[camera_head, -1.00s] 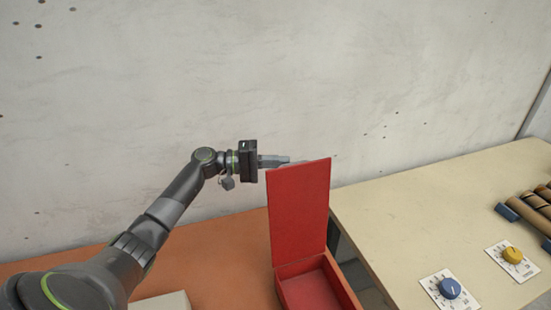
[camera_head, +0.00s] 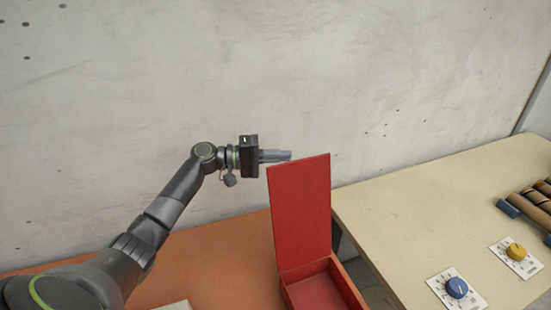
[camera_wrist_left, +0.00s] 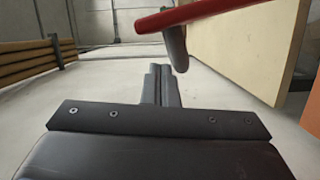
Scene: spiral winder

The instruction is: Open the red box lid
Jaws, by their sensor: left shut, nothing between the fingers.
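The red box (camera_head: 318,291) stands on the orange table, its lower part cut off by the bottom edge of the head view. Its lid (camera_head: 301,211) stands upright, and the inside of the box shows. My left gripper (camera_head: 289,156) is shut and empty, level with the top left corner of the lid. Whether it touches the lid cannot be told. In the left wrist view the shut fingers (camera_wrist_left: 165,78) point forward, and the red lid (camera_wrist_left: 205,14) crosses above them. My right gripper is not in view.
A cream table (camera_head: 440,220) stands right of the box, with a blue knob (camera_head: 457,288), a yellow knob (camera_head: 516,251) and several brown rolls (camera_head: 535,205). A pale block (camera_head: 175,305) lies at the bottom left. A concrete wall (camera_head: 270,80) rises behind.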

